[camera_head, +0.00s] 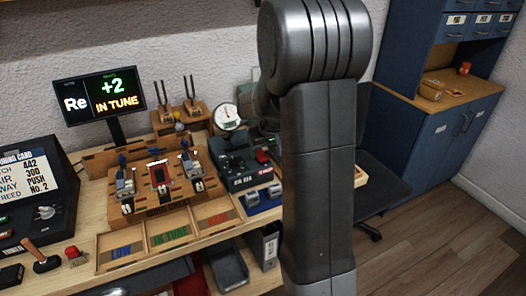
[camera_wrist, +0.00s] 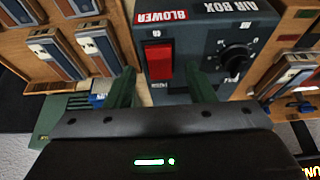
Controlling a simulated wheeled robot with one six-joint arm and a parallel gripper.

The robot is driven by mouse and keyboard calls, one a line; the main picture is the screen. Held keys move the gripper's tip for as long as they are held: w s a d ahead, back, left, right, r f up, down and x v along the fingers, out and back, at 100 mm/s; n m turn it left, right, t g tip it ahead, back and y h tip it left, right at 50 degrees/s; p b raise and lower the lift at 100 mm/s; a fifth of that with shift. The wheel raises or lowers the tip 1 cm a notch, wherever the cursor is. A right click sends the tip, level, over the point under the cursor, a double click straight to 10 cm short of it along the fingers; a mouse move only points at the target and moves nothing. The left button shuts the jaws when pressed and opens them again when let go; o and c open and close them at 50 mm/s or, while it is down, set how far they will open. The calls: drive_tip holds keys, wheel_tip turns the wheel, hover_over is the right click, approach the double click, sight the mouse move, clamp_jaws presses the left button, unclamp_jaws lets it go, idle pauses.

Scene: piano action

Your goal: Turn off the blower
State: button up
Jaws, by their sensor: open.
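The blower switch (camera_wrist: 158,60) is a red rocker on the dark grey air box (camera_wrist: 200,42), under a red BLOWER label (camera_wrist: 161,16) in the wrist view. Small markings sit at both of its ends; I cannot tell which side is pressed. My gripper (camera_wrist: 162,74) is open, its two green fingers on either side of the switch's lower end, with nothing between them but the box. I cannot tell whether they touch the box. In the head view the air box (camera_head: 237,163) and red switch (camera_head: 262,156) stand left of my arm, which hides my gripper.
A black knob (camera_wrist: 236,58) sits right of the switch. A round gauge (camera_head: 228,117) stands behind the box. A display (camera_head: 100,101) reads "Re +2 IN TUNE". A wooden tray (camera_head: 168,234) marked LOW and IN TUNE lies at the bench front. A dark chair (camera_head: 380,185) stands right.

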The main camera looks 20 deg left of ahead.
drive_tip(key=shift+x, duration=0.75)
drive_tip(key=shift+c, duration=0.2)
drive_tip(key=c, duration=1)
drive_tip(key=shift+o, duration=0.2)
drive_tip(key=p, duration=0.1)
drive_tip(key=h+p, duration=0.1)
drive_tip(key=p, duration=0.1)
drive_tip(key=shift+w+a+r+g, duration=0.1)
drive_tip(key=shift+a+r+g, duration=0.05)
drive_tip(key=shift+r+g, duration=0.25)
drive_tip(key=shift+o, duration=0.2)
drive_tip(key=shift+w+a+f+g+h+p, duration=0.25)
drive_tip(key=shift+g+h+p, duration=0.3)
drive_tip(key=shift+p, duration=0.55)
drive_tip(key=shift+s+d, duration=0.1)
drive_tip(key=shift+c, duration=0.2)
drive_tip(key=o, duration=1)
